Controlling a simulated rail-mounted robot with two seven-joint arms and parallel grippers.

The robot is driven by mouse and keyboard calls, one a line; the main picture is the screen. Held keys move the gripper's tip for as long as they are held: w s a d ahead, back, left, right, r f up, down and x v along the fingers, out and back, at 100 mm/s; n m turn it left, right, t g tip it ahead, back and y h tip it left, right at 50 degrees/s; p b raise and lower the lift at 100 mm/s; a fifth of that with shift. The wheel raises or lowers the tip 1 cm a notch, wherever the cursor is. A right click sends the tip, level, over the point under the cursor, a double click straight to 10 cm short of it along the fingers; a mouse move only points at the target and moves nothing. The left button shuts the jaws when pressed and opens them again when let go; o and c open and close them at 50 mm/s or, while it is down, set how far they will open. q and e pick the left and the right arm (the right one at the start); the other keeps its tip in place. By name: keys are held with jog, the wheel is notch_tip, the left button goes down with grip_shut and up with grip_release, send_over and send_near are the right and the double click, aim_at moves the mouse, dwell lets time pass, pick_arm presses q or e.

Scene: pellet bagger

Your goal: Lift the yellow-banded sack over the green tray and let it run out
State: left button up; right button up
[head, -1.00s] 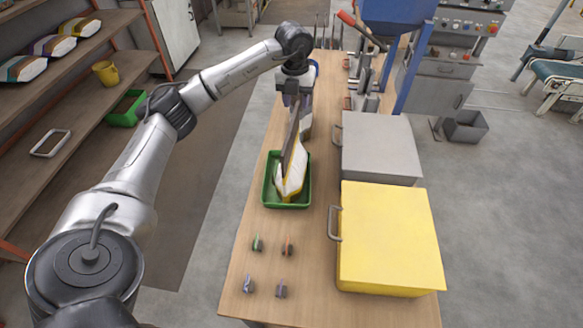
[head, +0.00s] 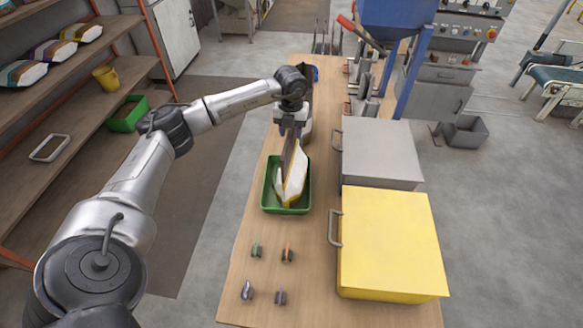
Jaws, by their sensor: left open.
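The yellow-banded sack (head: 293,184), white with a yellow edge, stands steeply tilted with its lower end inside the green tray (head: 309,198) on the bench. Its upper part narrows towards my left gripper (head: 291,138). My left gripper points down over the tray, open, right at the sack's upper end. Whether the fingers touch the sack cannot be told. No spilled pellets can be made out in the tray. My right gripper is not in view.
A grey box (head: 380,152) and a yellow box (head: 390,240) with handles stand right of the tray. Several small clips (head: 288,255) lie in front of it. A blue hopper (head: 397,15) stands behind. Shelves at left hold more sacks (head: 22,73) and another green bin (head: 127,113).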

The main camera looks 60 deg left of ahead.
pick_arm(q)
jog(key=shift+f, duration=1.4)
jog(key=shift+c, duration=0.3)
grip_shut()
jog(key=shift+r, duration=0.1)
